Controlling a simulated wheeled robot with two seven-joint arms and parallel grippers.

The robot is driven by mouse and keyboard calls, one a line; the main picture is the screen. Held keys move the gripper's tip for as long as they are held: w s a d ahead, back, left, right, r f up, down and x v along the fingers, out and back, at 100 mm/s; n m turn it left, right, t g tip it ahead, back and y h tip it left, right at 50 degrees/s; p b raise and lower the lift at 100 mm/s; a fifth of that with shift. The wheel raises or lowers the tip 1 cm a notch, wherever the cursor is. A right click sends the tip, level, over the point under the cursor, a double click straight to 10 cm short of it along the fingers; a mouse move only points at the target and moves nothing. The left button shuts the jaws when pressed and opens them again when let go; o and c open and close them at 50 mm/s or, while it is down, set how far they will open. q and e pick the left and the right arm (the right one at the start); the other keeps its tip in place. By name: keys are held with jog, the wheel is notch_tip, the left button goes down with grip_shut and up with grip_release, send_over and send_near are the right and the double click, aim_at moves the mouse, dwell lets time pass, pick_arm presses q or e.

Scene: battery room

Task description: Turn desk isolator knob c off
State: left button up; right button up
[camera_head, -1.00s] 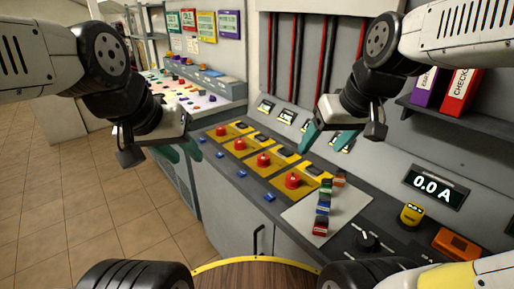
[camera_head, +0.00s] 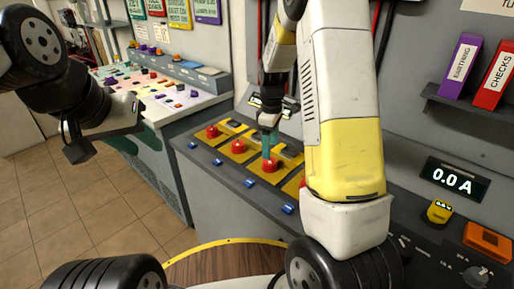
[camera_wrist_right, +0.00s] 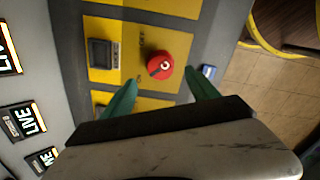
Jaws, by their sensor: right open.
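Red isolator knob c (camera_head: 269,165) sits on a yellow plate on the desk, third in the row from the far end. In the right wrist view the knob (camera_wrist_right: 160,66) shows a pale letter mark and a dark notch. My right gripper (camera_head: 268,146) points down at this knob, overlapping its far side in the head view. In the wrist view its teal fingers (camera_wrist_right: 162,92) are spread, one towards each side of the knob; contact cannot be told. My left gripper (camera_head: 122,143) hangs at the left, away from the knobs, with only part of its fingers showing.
Other red knobs (camera_head: 238,146) (camera_head: 212,131) stand on yellow plates along the row. A further one is mostly hidden by my right arm. Blue parts (camera_head: 250,183) line the front edge. A current display (camera_head: 458,182) stands right, with a shelf of binders above.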

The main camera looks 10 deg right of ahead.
aim_at(270, 161)
notch_tip(270, 161, down, 7)
jog(key=shift+s+f, duration=0.1)
jog(key=shift+c, duration=0.4)
jog(key=c, duration=1.3)
